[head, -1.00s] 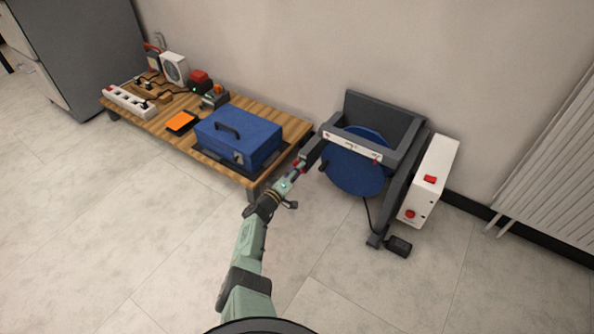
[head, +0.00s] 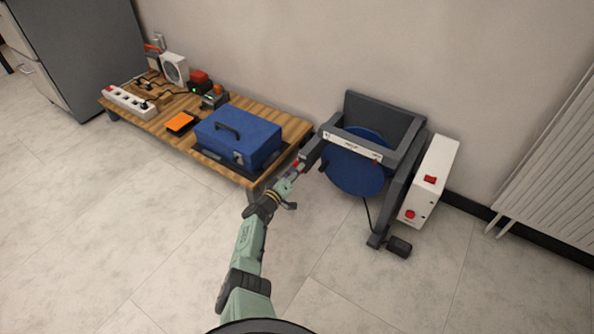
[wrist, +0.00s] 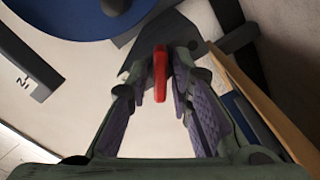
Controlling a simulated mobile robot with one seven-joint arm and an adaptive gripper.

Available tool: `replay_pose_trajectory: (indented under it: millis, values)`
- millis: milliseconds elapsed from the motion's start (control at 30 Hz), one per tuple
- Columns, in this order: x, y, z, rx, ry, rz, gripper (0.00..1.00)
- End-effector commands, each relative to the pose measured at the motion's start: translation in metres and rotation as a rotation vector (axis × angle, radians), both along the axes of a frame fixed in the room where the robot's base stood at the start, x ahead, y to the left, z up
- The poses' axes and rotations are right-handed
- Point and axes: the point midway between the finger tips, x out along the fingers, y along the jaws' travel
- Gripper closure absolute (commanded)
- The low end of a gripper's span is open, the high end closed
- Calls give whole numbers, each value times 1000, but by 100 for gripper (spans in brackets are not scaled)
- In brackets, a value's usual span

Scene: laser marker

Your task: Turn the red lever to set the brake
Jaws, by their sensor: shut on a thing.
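The red lever (wrist: 160,73) stands between the fingertips of my gripper (wrist: 162,76) in the wrist view. My gripper is shut on it, with the purple finger pads on either side. In the head view my gripper (head: 297,169) is at the left side of the dark grey frame (head: 401,165) that carries a blue disc (head: 354,177). The lever is small there and mostly hidden by the fingers. A white label strip (head: 352,146) runs along the frame's front bar; its marks are too small to read.
A low wooden table (head: 236,173) stands left of the frame, close to my gripper, with a blue case (head: 250,141) on it. A white box with red buttons (head: 436,165) stands right of the frame. A black pedal (head: 399,247) lies on the floor. The front floor is clear.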

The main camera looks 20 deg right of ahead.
Motion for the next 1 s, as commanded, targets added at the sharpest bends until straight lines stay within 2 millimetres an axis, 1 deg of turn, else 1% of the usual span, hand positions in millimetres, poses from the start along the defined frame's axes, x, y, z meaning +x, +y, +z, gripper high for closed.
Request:
replay_pose_trajectory:
  millis: [700, 1000]
  values:
    - [0, 1, -2, 398, -508, 2, 100]
    - [0, 1, -2, 525, -669, 1, 100]
